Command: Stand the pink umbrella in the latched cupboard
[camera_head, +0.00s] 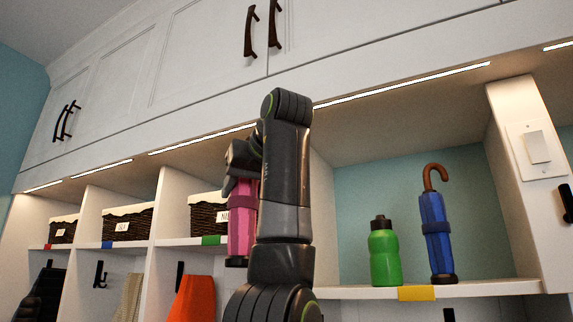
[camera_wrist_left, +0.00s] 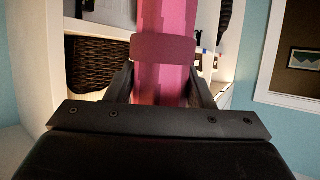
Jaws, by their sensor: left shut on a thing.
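The pink umbrella (camera_head: 241,222) hangs upright in my left gripper (camera_head: 243,165), its handle end hidden by the gripper and arm. The umbrella is in front of the basket cubbies, clear of the shelf as far as I can see. White upper cupboards (camera_head: 195,60) with dark handles run above, their doors shut. No latch is visible, so I cannot tell which is the latched cupboard. My right gripper is out of view.
An open compartment at right holds a green bottle (camera_head: 384,255) and a blue umbrella (camera_head: 436,235) on a shelf with a yellow tag (camera_head: 416,293). Wicker baskets (camera_head: 128,222) fill the left cubbies. Hooks with an orange cloth (camera_head: 192,298) are below. A switch (camera_head: 537,147) is at right.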

